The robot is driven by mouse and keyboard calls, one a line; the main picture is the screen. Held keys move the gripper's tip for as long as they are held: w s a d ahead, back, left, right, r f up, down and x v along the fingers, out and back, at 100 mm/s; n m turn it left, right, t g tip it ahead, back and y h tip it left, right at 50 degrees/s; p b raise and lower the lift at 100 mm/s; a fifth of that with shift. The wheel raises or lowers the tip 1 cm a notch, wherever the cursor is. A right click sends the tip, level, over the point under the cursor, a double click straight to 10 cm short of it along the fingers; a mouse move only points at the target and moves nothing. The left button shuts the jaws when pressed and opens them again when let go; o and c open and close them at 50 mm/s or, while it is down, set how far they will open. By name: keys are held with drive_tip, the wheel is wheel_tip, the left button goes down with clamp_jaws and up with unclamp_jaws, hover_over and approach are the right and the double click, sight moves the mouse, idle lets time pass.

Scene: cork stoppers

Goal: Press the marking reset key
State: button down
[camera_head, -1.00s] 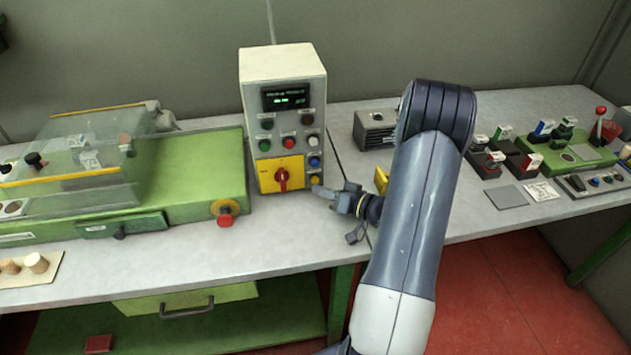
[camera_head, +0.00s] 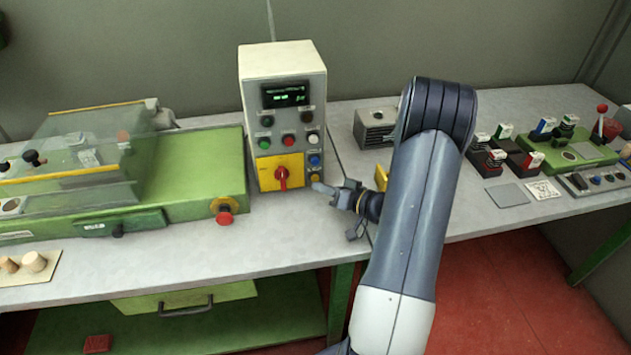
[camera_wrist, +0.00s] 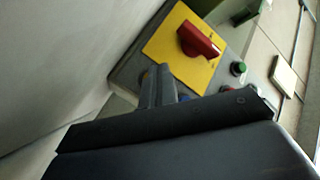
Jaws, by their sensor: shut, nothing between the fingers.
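The grey control box (camera_head: 283,105) stands upright on the bench with several coloured buttons on its front. Its labels are too small to read, so I cannot tell which button is the marking reset key. A blue button (camera_head: 314,161) and a yellow button (camera_head: 315,177) sit low on its right side, beside the red rotary switch (camera_head: 282,178) on a yellow plate. My gripper (camera_head: 318,187) is shut and empty, its tips just below the yellow button; contact cannot be told. In the wrist view the shut fingers (camera_wrist: 158,86) point at the panel near the red switch (camera_wrist: 198,40).
A green machine (camera_head: 195,165) with a clear guard and a red stop knob (camera_head: 225,215) stands to the left. Cork stoppers (camera_head: 34,261) lie at the far left. Stamps and a green fixture (camera_head: 565,157) are at right. The bench before the box is bare.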

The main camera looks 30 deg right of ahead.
drive_tip(key=shift+w+d+b, duration=0.15)
drive_tip(key=shift+w+b, duration=0.45)
drive_tip(key=shift+b, duration=0.1)
idle(0.8)
drive_tip(key=shift+f, duration=0.1)
drive_tip(key=shift+s+b, duration=0.45)
drive_tip(key=shift+b, duration=0.15)
drive_tip(key=shift+s+a, duration=0.25)
drive_tip(key=shift+s, duration=0.1)
drive_tip(key=shift+s+b, duration=0.1)
drive_tip(key=shift+b, duration=0.25)
drive_tip(key=shift+s+a+f+b, duration=0.1)
drive_tip(key=shift+s+a+b, duration=0.05)
drive_tip(key=shift+s+b, duration=0.4)
drive_tip(key=shift+s+a+b, duration=0.15)
drive_tip(key=shift+s+b, duration=0.2)
drive_tip(key=shift+s, duration=0.25)
drive_tip(key=shift+s+a+b, duration=0.2)
drive_tip(key=shift+s+b, duration=0.1)
drive_tip(key=shift+s, duration=0.3)
drive_tip(key=shift+s+a+b, duration=0.15)
drive_tip(key=shift+s+b, duration=0.15)
drive_tip(key=shift+s, duration=0.25)
